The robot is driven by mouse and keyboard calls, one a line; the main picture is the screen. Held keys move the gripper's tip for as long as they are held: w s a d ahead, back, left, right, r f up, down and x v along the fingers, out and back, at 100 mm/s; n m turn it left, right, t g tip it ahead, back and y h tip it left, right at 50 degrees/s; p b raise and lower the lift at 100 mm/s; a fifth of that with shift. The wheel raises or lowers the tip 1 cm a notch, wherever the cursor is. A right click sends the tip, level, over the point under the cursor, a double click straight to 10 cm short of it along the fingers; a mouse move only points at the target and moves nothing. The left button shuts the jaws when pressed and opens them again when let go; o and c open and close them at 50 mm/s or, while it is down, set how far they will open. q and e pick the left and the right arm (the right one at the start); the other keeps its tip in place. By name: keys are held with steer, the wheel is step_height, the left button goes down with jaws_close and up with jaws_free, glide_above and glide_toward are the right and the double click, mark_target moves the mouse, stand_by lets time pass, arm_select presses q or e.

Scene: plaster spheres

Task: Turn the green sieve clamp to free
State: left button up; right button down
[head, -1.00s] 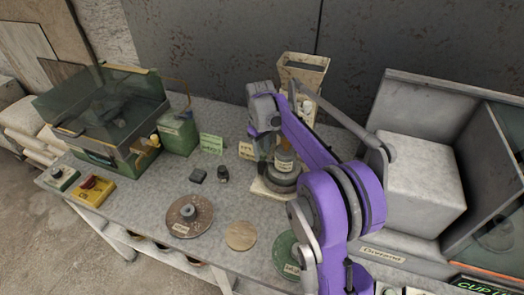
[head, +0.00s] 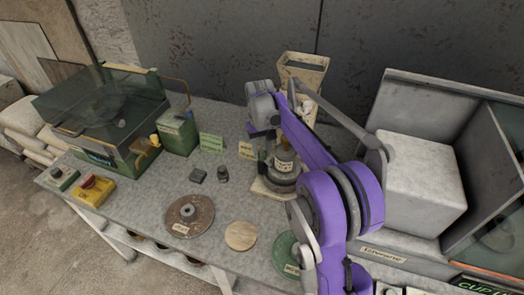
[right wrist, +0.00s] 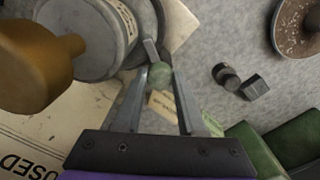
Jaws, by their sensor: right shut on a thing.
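The sieve unit, a grey round drum on a pale base, stands at the middle back of the bench (head: 281,186). In the right wrist view its drum (right wrist: 92,38) fills the upper left. The green sieve clamp shows there as a small green rounded knob (right wrist: 160,76) beside the drum, with a grey lever-like piece above it. My right gripper (right wrist: 160,82) is shut on this knob, one finger on each side. In the head view my right arm hides the clamp and most of the fingers (head: 266,152). My left gripper is out of view.
A cream hopper (head: 304,72) stands behind the sieve unit. A grey cabinet with a pale block (head: 418,185) is at right. A brown disc (head: 189,216), a wooden disc (head: 241,236) and small dark items lie in front. A green machine (head: 105,115) stands at left.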

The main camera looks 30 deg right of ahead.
mark_target(261, 153)
steer(key=m, duration=1.2)
steer(key=shift+m, duration=0.4)
stand_by(0.3)
steer(key=c, duration=0.5)
jaws_free()
step_height(261, 153, up, 11)
steer(key=shift+w+p, duration=0.15)
steer(key=shift+p, duration=0.2)
steer(key=shift+a, duration=0.1)
